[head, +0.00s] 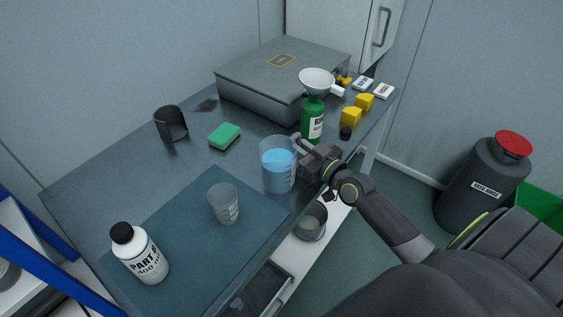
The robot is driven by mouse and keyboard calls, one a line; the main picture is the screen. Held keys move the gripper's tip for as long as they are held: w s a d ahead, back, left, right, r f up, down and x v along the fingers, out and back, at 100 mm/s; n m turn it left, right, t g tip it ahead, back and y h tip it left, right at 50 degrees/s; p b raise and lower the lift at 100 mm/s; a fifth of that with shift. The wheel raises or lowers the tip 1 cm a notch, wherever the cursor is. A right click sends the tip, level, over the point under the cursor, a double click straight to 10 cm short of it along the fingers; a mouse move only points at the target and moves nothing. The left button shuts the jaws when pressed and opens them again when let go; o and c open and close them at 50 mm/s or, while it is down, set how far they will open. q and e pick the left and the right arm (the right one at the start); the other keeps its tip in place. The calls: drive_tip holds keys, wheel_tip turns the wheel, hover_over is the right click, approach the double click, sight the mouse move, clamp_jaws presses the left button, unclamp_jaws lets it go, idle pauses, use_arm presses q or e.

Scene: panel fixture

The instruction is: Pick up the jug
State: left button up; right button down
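A clear jug (278,172) holding blue liquid stands upright near the right edge of the grey table, at the back edge of a dark blue mat (180,234). My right gripper (301,160) is at the jug's right side, very close to it or touching. Its fingertips are partly hidden against the jug, so I cannot tell whether they are closed on it. My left gripper is not in view.
An empty clear beaker (224,205) and a white bottle with black cap (141,254) stand on the mat. A green bottle with a white funnel (313,118) stands behind my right gripper. A green sponge (224,136), dark cup (171,124) and grey case (262,85) lie farther back.

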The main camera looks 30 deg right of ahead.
drive_tip(key=shift+r, duration=0.3)
